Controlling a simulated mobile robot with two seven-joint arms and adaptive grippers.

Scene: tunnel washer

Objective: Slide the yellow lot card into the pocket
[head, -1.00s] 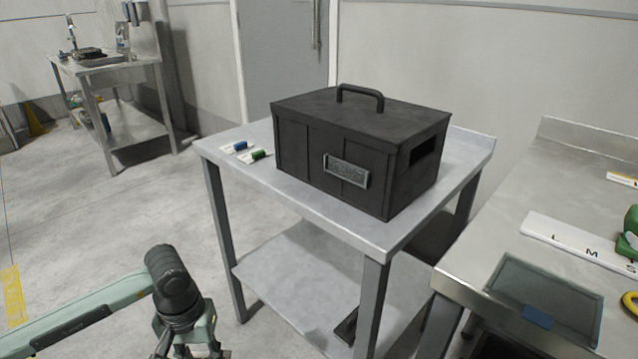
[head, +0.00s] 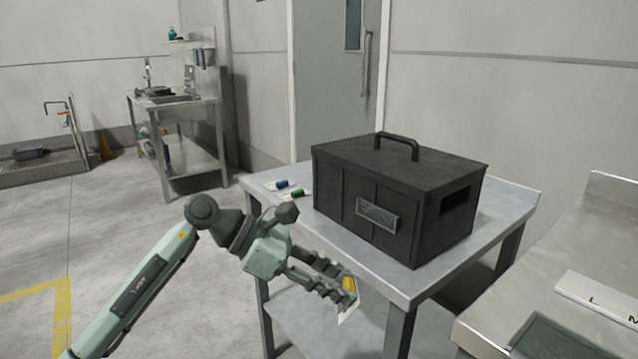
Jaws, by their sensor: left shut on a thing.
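The yellow lot card (head: 347,302) has a yellow part at the top and a white sheet below. My left gripper (head: 340,288) is shut on its yellow part and holds it in front of the near edge of the table, apart from the box. The pocket (head: 378,216) looks like the grey framed plate on the front face of the black box (head: 334,186); its opening is too small to make out. My right gripper is not in view.
The box has a top handle and stands on a metal table (head: 460,262). Cards with a blue clip (head: 281,184) and a green clip (head: 299,192) lie left of it. A steel bench (head: 560,250) with a lettered white strip is at the right.

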